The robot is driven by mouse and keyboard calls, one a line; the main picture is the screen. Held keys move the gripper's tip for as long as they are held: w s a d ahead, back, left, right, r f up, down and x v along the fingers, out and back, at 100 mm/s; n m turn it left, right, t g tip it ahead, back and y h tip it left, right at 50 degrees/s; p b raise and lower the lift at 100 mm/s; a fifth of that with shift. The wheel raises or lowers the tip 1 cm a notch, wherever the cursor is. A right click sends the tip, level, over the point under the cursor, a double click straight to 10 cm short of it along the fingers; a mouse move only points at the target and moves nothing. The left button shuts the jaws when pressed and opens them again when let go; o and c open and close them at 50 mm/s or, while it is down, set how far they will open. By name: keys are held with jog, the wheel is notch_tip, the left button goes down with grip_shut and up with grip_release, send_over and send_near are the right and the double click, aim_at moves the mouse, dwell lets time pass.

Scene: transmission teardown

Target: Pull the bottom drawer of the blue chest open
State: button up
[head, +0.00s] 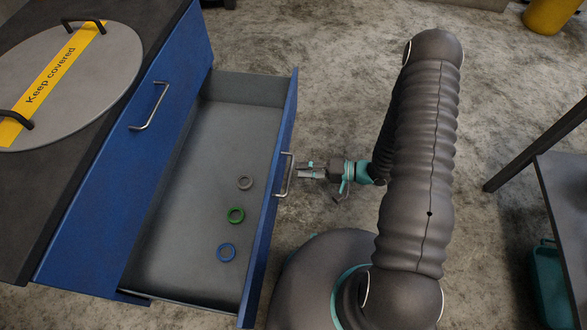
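The blue chest (186,48) stands at the left. A lower drawer (195,215) is pulled far out to the right, and its grey inside shows. Whether it is the lowest drawer is hidden. Its blue front has a metal bar handle (286,176). My gripper (301,170) is at this handle, with its fingertips at or very close to the bar from the right. It is too small to tell whether the fingers are closed around it. A closed drawer front above has another bar handle (149,106).
A round lid (105,75) marked "Keep covered" lies on the chest top. A dark table (570,190) stands at the right.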

jog(key=v, duration=0.7)
jog(key=shift+d, duration=0.25)
dwell(0.3)
